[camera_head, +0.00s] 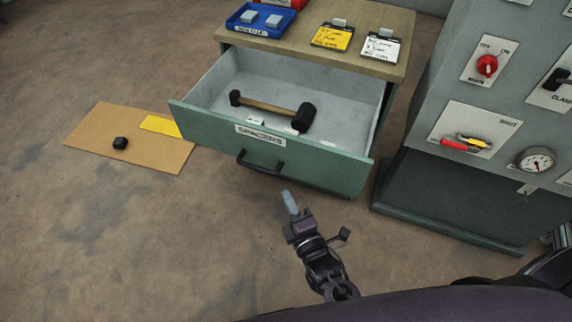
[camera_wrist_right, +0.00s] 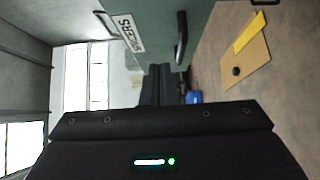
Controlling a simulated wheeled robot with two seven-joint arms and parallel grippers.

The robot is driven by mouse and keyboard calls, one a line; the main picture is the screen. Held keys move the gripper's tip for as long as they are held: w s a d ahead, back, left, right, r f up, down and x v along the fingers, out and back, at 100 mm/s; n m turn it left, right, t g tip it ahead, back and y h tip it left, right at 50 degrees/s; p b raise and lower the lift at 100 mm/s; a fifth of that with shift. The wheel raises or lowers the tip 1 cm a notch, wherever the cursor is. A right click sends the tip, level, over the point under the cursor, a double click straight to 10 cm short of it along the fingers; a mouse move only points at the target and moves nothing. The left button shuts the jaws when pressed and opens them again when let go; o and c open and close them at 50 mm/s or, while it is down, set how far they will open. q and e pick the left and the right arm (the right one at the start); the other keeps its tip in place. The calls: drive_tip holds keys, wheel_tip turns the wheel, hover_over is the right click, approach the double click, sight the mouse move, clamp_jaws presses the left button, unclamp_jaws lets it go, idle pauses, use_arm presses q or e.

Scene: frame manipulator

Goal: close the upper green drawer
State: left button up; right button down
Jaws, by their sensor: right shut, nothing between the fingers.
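The upper green drawer (camera_head: 220,136) is pulled far out of its cabinet, with a "SPACERS" label and a dark bar handle (camera_head: 260,163) on its front. A mallet (camera_head: 272,107) with a black head and wooden handle lies inside. My right gripper (camera_head: 290,202) is shut and empty, in front of the drawer, below and right of the handle in the head view. In the right wrist view, the drawer front (camera_wrist_right: 155,25) and handle (camera_wrist_right: 181,38) show beyond the fingers (camera_wrist_right: 158,86), apart from them. My left gripper is not in view.
The cabinet's wooden top (camera_head: 300,35) holds a blue bin (camera_head: 262,20), part of a red bin, and yellow and white note boards. A grey control panel (camera_head: 450,90) with a red knob stands at right. A cardboard sheet (camera_head: 90,140) lies on the floor at left.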

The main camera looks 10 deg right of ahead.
approach(278, 154)
drive_tip(key=w+a, duration=0.3)
drive_tip(key=a, duration=0.1)
drive_tip(key=shift+w+d, duration=1.35)
drive_tip(key=shift+w, duration=0.05)
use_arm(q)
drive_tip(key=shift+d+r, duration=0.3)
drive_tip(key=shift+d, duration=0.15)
use_arm(e)
drive_tip(key=shift+w, duration=0.1)
